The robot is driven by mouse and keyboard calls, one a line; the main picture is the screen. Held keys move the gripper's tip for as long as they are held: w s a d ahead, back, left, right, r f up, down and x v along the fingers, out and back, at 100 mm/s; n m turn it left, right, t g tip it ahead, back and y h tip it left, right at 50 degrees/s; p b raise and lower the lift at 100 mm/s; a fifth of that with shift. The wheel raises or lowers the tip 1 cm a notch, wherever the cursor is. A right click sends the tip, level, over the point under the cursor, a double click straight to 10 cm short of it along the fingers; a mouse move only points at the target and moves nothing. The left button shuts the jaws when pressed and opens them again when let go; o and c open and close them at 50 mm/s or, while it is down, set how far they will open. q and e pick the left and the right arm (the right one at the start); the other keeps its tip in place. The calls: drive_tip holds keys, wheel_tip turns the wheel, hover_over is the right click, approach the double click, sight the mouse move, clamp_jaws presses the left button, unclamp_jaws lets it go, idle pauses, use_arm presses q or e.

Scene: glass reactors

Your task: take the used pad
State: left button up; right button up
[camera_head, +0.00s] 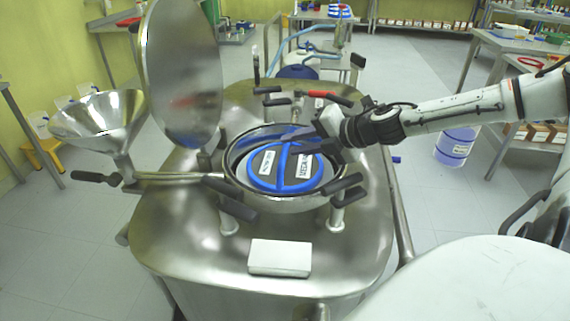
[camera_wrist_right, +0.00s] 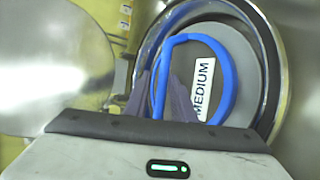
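A round pad or disc (camera_head: 266,181) with a blue rim, dark faces and white labels lies in the round metal opening of the steel reactor. A blue bar (camera_head: 283,165) crosses its middle. In the right wrist view the grey disc (camera_wrist_right: 211,63) has a label reading MEDIUM. My right gripper (camera_head: 300,143) is over the far part of the disc, its fingers apart. In the right wrist view the fingers (camera_wrist_right: 160,92) stand on either side of the blue bar; I cannot tell whether they touch it. My left gripper is not in view.
The reactor top (camera_head: 185,235) carries a white block (camera_head: 280,258) at the front. A raised round lid (camera_head: 182,75) and a metal funnel (camera_head: 98,118) stand left. Dark clamp handles (camera_head: 236,205) ring the opening. A blue-and-white bucket (camera_head: 456,147) is on the floor at right.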

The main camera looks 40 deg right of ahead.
drive_tip(key=shift+w+a+f+b, duration=0.15)
drive_tip(key=shift+w+f+b, duration=0.4)
drive_tip(key=shift+f, duration=0.05)
drive_tip(key=shift+w, duration=0.2)
drive_tip(key=shift+a+r, duration=0.1)
drive_tip(key=shift+r, duration=0.1)
clamp_jaws()
